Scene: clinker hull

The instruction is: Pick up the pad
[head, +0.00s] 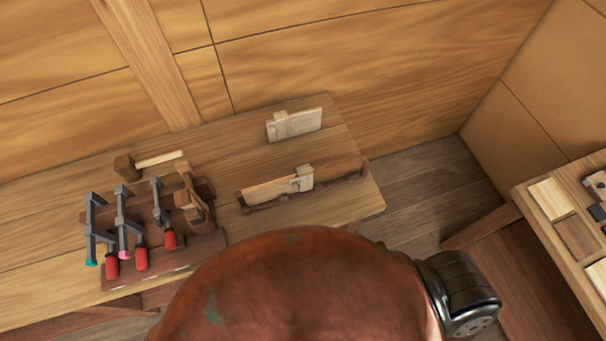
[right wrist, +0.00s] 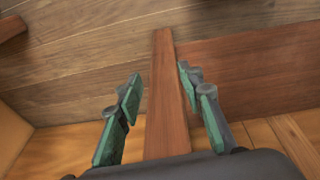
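I cannot tell for certain which thing is the pad. Candidates are pale flat wooden pieces on the right-hand bench, such as a cream block (head: 550,199) and another cream piece (head: 598,273) cut by the picture edge. A darker brown block (head: 578,238) lies between them. My right gripper (right wrist: 160,76) shows in the right wrist view with its two green-padded fingers apart and nothing held. A reddish wooden beam (right wrist: 168,95) runs behind the gap between the fingers. My left gripper is not in view.
The left workbench (head: 345,190) carries a rack (head: 150,262) of red-handled clamps, a mallet (head: 150,161), a pale board (head: 295,124) and a pale piece in a dark holder (head: 275,190). Small dark items (head: 598,211) sit on the right bench (head: 545,232). Floor (head: 425,190) shows between benches.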

